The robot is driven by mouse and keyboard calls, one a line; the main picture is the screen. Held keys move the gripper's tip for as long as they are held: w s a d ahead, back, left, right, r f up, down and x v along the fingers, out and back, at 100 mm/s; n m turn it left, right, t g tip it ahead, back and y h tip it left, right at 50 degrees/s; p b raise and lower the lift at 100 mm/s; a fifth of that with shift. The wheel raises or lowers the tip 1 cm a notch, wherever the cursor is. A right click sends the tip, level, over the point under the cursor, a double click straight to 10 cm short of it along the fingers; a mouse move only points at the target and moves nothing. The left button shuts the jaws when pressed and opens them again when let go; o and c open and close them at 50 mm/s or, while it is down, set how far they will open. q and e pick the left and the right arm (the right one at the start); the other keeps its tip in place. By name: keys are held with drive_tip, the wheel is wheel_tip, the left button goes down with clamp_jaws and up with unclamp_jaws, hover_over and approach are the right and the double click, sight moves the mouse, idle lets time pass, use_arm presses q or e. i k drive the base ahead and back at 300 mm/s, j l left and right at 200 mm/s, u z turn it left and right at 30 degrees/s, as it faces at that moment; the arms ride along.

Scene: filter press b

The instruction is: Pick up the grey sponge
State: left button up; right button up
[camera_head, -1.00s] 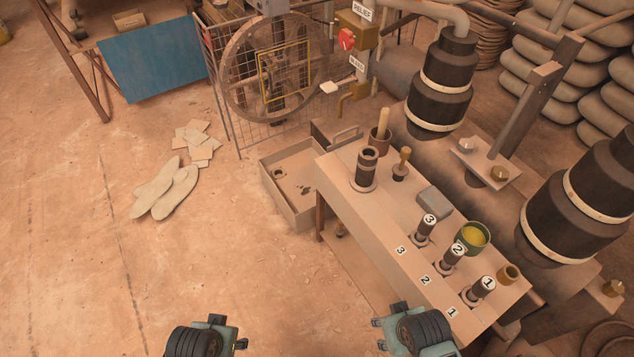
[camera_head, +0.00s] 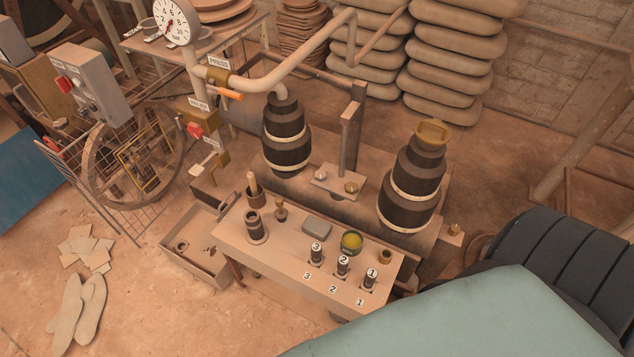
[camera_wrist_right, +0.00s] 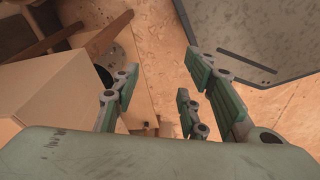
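The grey sponge (camera_head: 316,228), a small rounded block, lies flat on the tan bench (camera_head: 291,257) in the head view, left of a green pot with yellow contents (camera_head: 351,242) and behind the bottle marked 3 (camera_head: 316,252). Nothing touches it. My right gripper (camera_wrist_right: 160,75) shows in the right wrist view with its fingers spread apart and nothing between them. Floor shows beyond the fingers. The sponge is not seen in that view. My left gripper is not in view. A large teal and black arm part of mine fills the lower right of the head view.
Bottles 2 (camera_head: 343,265) and 1 (camera_head: 370,278) stand along the bench's right part. Tall black stacked insulators (camera_head: 286,142) rise behind.

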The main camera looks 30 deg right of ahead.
sight(319, 229)
drive_tip(key=z, duration=1.05)
